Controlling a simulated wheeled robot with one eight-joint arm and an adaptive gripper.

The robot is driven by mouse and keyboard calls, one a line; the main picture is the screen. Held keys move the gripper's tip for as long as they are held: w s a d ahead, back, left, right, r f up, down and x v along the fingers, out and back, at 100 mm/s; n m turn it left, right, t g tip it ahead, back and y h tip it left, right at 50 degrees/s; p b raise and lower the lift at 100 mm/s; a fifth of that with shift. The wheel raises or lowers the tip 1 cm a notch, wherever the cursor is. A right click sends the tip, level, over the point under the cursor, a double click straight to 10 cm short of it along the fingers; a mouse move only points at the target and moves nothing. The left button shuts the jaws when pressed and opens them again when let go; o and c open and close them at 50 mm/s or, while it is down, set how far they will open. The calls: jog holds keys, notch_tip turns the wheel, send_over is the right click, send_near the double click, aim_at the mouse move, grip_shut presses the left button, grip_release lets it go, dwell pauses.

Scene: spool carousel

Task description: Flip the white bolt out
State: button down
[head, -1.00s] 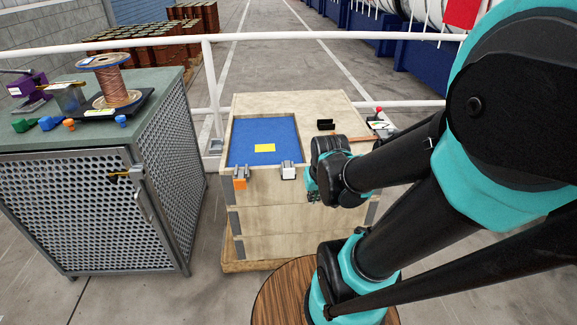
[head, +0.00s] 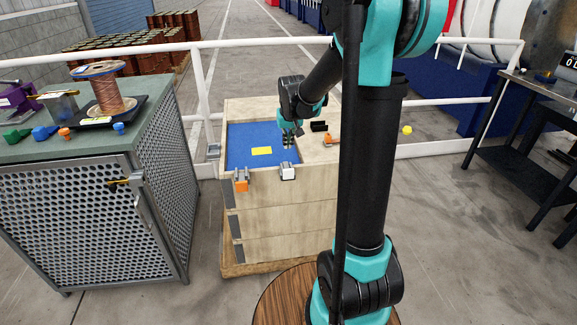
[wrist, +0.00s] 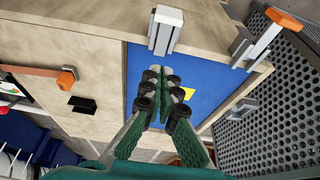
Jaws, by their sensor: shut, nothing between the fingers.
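The white bolt (head: 288,173) sits in a grey bracket at the front edge of the wooden crate's top, beside the right end of the blue panel (head: 238,142). In the wrist view the white bolt (wrist: 168,17) is beyond my fingertips, with its grey bracket between. My gripper (head: 290,143) is shut and empty, over the right part of the blue panel, behind the white bolt and apart from it. The wrist view shows its fingers (wrist: 160,82) close together over the blue panel. An orange bolt (head: 241,184) hangs at the panel's left front corner; the wrist view also shows it (wrist: 268,40).
A yellow label (head: 261,151) lies on the blue panel. A black bracket (head: 319,126) and an orange-ended handle (head: 331,141) lie on the crate's right side. A perforated cabinet (head: 95,210) with a spool stands left. A white rail (head: 215,47) runs behind.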

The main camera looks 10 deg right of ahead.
aim_at(290, 172)
jog(key=shift+w+f, duration=0.1)
dwell(0.3)
jog(key=x, duration=1)
jog(key=shift+s, duration=2.05)
jog(key=shift+s, duration=2.6)
